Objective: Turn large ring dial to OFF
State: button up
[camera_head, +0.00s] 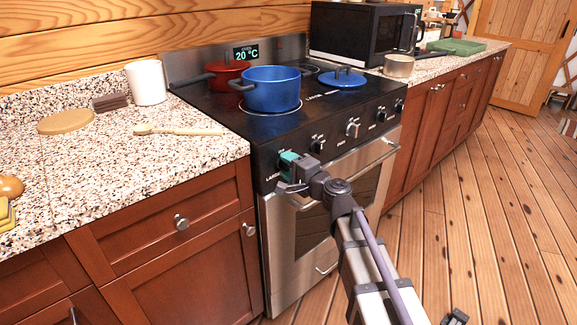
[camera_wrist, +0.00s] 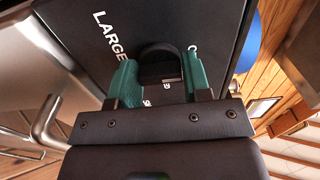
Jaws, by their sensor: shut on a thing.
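The large ring dial (camera_wrist: 158,56) is a dark knob on the black front panel of the stove. In the wrist view, part of a white "LARGE" label shows on the panel to its left. My gripper (camera_wrist: 163,84) is shut on the dial, with one green fingertip on each side of it. In the head view my gripper (camera_head: 288,160) is at the leftmost knob position and hides the dial. Which mark the dial points to cannot be told.
A blue pot (camera_head: 272,92) and a red pan (camera_head: 227,76) stand on the cooktop, with a blue lid (camera_head: 342,79) to the right. Other knobs (camera_head: 352,127) line the panel. The oven handle (camera_head: 350,170) juts out below. A wooden spoon (camera_head: 180,131) lies on the left counter.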

dwell(0.5)
jog(key=o, duration=0.9)
jog(key=shift+s, duration=0.1)
jog(key=v, duration=1)
jog(key=shift+s+d, duration=0.25)
jog(key=shift+d, duration=0.05)
jog(key=shift+a, duration=0.1)
